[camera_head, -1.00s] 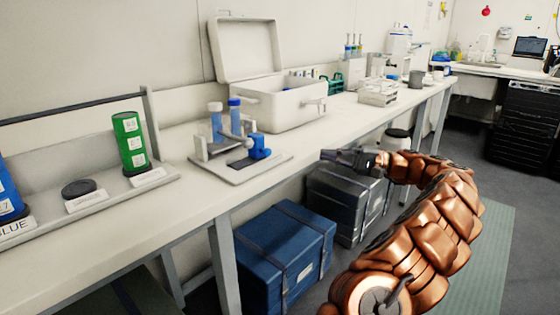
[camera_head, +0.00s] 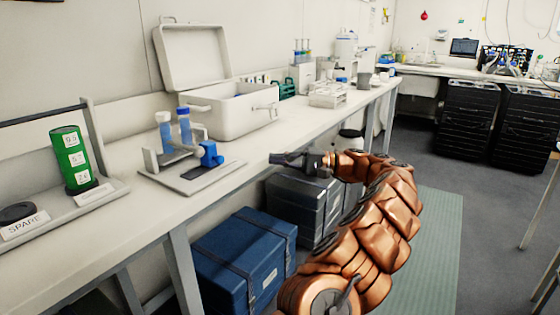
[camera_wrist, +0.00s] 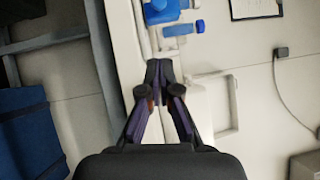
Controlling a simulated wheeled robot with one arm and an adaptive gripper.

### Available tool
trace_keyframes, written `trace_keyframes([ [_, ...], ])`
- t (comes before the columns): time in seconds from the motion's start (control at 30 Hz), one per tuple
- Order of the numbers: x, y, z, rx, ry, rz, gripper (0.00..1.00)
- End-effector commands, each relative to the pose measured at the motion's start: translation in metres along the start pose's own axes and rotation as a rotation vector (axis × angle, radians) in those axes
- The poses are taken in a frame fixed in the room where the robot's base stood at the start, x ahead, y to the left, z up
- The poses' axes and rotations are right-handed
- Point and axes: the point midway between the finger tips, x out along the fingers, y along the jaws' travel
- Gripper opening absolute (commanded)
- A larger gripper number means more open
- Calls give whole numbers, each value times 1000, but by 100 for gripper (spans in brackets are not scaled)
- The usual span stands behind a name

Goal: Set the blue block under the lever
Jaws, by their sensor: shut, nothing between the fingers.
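A blue block-like piece (camera_head: 210,153) sits on the right side of a small bench rig with a grey base plate (camera_head: 222,180). A grey bar, perhaps the lever (camera_head: 180,148), lies beside it; I cannot tell whether the piece is under it. In the wrist view, my closed fingertips (camera_wrist: 158,66) show below a blue piece (camera_wrist: 160,10) at the top edge.
An open white case (camera_head: 232,112) stands behind the rig. Blue (camera_head: 240,262) and grey (camera_head: 300,210) cases sit under the bench. The bench front between rig and case is clear.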

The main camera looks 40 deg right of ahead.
Motion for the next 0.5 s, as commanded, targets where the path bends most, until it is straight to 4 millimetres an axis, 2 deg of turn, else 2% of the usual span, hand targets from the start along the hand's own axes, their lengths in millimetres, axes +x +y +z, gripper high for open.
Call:
trace_keyframes([
  [0.17,9,1,0,0,-1,-3,0],
  [0.5,55,2,1,2,-2,-2,0],
])
